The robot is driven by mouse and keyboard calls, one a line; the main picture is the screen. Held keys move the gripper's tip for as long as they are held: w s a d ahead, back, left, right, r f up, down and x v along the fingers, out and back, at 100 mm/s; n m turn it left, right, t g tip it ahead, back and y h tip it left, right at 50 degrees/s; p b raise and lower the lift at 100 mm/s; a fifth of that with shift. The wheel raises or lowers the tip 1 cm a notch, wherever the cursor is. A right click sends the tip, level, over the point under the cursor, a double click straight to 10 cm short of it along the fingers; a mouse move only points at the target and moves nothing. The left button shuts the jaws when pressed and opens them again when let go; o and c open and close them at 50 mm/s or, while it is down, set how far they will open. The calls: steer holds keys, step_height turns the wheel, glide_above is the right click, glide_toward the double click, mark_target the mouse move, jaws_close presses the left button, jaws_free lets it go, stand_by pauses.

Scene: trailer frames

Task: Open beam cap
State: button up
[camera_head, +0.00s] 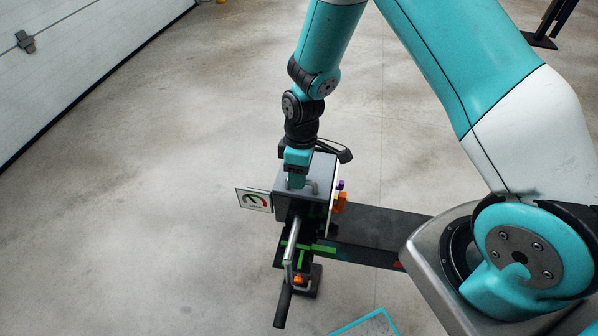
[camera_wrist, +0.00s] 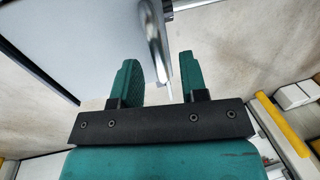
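A grey box-like cap (camera_head: 323,169) with a metal handle (camera_head: 313,186) sits on a dark fixture low in the head view. I take it to be the beam cap. My gripper (camera_head: 297,182) points down at its top, next to the handle. In the wrist view a smooth grey panel (camera_wrist: 75,40) fills the upper left, and a shiny curved metal handle (camera_wrist: 154,35) comes down beside it. My gripper (camera_wrist: 158,60) has its two teal fingers apart, with the handle's lower end between or just beyond them. Gaps show beside the handle, and I see no grip on it.
A small sign with a green and red gauge (camera_head: 254,200) stands left of the cap. Orange and purple parts (camera_head: 340,200) are on its right. A dark beam (camera_head: 375,225) runs right towards my base. A metal lever (camera_head: 292,245) and green bars are below. The floor left is clear.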

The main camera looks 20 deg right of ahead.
steer(key=shift+f, duration=0.2)
steer(key=shift+c, duration=0.2)
jaws_close()
steer(key=shift+r, duration=0.15)
